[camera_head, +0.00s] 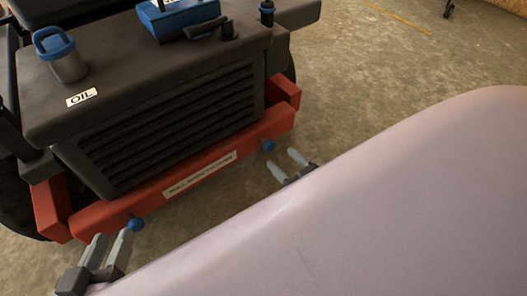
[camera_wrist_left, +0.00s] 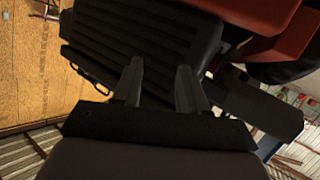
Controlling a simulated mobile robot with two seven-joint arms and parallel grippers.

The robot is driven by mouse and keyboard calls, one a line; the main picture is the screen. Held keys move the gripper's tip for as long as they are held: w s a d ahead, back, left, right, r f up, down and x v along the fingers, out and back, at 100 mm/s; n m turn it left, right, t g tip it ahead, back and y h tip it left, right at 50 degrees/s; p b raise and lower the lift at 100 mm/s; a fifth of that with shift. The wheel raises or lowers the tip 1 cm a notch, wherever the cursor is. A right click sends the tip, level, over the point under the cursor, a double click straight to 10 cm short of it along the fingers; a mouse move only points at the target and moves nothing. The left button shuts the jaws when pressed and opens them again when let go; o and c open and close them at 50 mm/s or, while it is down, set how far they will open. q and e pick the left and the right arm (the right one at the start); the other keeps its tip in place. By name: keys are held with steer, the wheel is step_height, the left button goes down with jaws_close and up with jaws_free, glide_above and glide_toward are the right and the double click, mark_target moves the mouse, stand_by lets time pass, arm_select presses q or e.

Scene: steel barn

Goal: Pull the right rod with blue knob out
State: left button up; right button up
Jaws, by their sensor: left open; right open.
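A blue knob (camera_head: 268,145) sits at the right part of the red front bar (camera_head: 215,150) of a dark machine; its rod is too small to make out. A second blue knob (camera_head: 136,224) sits at the bar's left part. My right gripper (camera_head: 283,159) is open and empty, just below and right of the right knob, its fingers pointing toward the bar and apart from the knob. My left gripper (camera_head: 116,234) is open beside the left knob, with nothing visibly between its fingers. In the left wrist view its open fingers (camera_wrist_left: 160,68) show before a dark slatted panel (camera_wrist_left: 150,30); no knob shows there.
Open concrete floor (camera_head: 370,60) lies to the right. My own pale body covers the lower right.

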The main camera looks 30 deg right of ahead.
mark_target(271, 148)
steer(key=shift+w+d+f+b, duration=0.2)
steer(key=shift+w+f+b, duration=0.1)
steer(key=shift+w+f, duration=0.2)
steer(key=w, duration=0.2)
steer(key=w+b, duration=0.2)
steer(key=w, duration=0.1)
steer(key=shift+w+a, duration=0.25)
steer(key=shift+w, duration=0.05)
arm_select(q)
steer(key=shift+s+a+f+m+t, duration=0.1)
steer(key=shift+a+m+t, duration=0.4)
steer(key=shift+a+t, duration=0.15)
arm_select(e)
steer(key=shift+w+r, duration=0.15)
steer(key=shift+w, duration=0.45)
